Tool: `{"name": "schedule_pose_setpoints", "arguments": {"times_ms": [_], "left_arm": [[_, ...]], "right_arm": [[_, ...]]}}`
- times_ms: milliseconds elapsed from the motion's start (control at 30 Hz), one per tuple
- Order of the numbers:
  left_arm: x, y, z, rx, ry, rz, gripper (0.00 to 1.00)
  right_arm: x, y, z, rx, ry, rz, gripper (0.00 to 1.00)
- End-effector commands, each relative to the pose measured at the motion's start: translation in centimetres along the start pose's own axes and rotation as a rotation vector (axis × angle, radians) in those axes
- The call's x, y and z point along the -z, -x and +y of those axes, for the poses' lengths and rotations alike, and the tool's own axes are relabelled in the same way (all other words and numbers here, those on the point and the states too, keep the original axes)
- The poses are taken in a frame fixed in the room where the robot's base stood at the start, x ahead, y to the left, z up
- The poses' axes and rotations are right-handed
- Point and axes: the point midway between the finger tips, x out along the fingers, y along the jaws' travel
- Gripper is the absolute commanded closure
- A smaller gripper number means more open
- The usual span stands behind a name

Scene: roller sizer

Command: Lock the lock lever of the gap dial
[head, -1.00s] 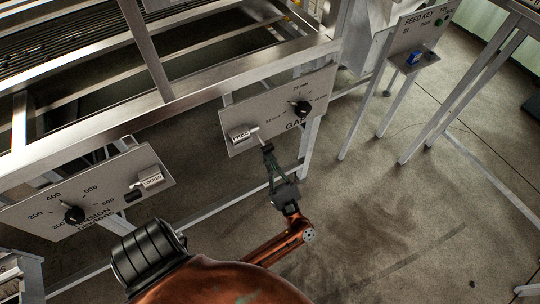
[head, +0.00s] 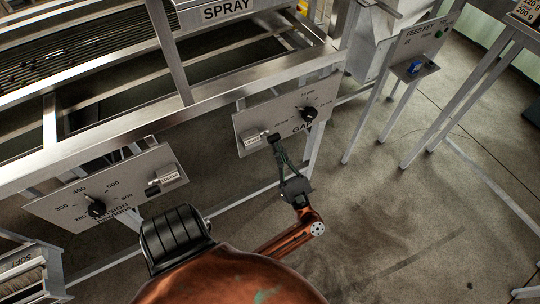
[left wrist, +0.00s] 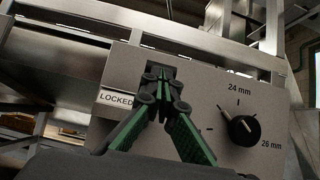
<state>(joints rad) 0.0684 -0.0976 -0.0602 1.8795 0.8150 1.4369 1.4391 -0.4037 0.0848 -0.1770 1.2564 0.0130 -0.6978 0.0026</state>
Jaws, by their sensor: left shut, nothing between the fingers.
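The gap dial is a grey plate (head: 279,118) with a round black knob (head: 310,113) on its right side. The knob also shows in the left wrist view (left wrist: 240,130), below the 24 mm mark. A white label (left wrist: 116,99) at the plate's left reads LOCKED. The small lock lever (head: 264,134) sits by this label in the head view; in the left wrist view my fingers hide most of it. My left gripper (left wrist: 160,74) is shut and empty, its tips in front of the plate beside the label. I cannot tell whether they touch the lever. My right gripper is not in view.
A second dial plate (head: 122,187) with its own LOCKED label stands at the left. A metal frame rail (head: 215,88) runs above the plates. A feed key stand (head: 415,68) is at the upper right. The floor (head: 400,225) at the right is mostly clear.

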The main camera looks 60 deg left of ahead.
Motion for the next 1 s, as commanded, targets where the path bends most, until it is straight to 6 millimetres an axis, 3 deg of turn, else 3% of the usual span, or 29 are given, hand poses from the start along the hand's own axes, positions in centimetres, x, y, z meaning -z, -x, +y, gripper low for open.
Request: {"name": "schedule_pose_setpoints", "arguments": {"times_ms": [767, 1000], "left_arm": [[-0.3, -0.7, 0.1, -0.001, -0.001, 0.000, 1.00], [-2.5, -2.4, 0.1, -0.006, 0.004, -0.006, 1.00]], "right_arm": [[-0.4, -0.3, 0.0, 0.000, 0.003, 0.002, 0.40], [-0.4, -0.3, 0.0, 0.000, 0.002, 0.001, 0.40]]}}
